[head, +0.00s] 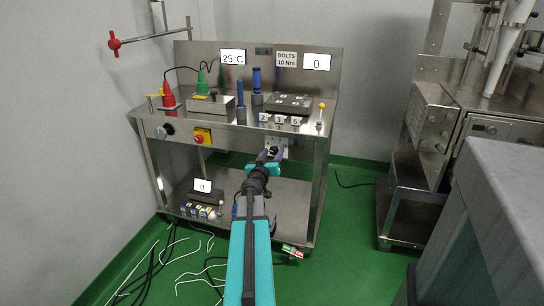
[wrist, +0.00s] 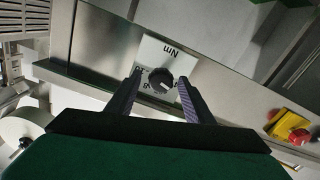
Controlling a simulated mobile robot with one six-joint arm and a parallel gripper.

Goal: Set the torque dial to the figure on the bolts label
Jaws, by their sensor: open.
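The torque dial (wrist: 160,80) is a round black knob with a light pointer mark, on a white plate marked Nm with figures around it. The plate (wrist: 172,55) appears upside down in the wrist view, and some figures are hidden or too small to read. In the head view the dial plate (head: 283,146) is on the bench's front panel, partly behind my gripper (head: 270,155). In the wrist view my open gripper (wrist: 158,88) has a finger on either side of the knob; I cannot tell whether they touch it. The bolts label (head: 286,59) reads "BOLTS 10 Nm".
A yellow plate with a red button (head: 202,136) and a black knob (head: 164,130) are on the same panel. Displays on the back panel read 25 C (head: 232,57) and 0 (head: 316,62). Small number blocks (head: 279,120) stand near the bench's front edge. Cables lie on the floor.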

